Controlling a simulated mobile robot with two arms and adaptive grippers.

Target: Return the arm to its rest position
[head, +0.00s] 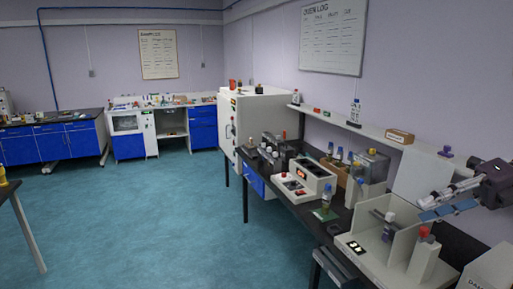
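My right gripper (428,207) comes in from the right edge, above the bench with the grey machine. It points left, with a dark body, silver links and blue parts. I see nothing clearly held in it, but its fingers are small and overlap, so I cannot tell whether they are apart. It appears above and right of a red-capped item (424,233) on the grey machine (382,257). My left gripper is not in view.
The dark bench (317,213) along the right wall carries a control box with a red display (313,174) and several bottles. A wall shelf (350,124) runs above it. A white cabinet (262,115) stands beyond. The teal floor (150,220) at centre left is clear.

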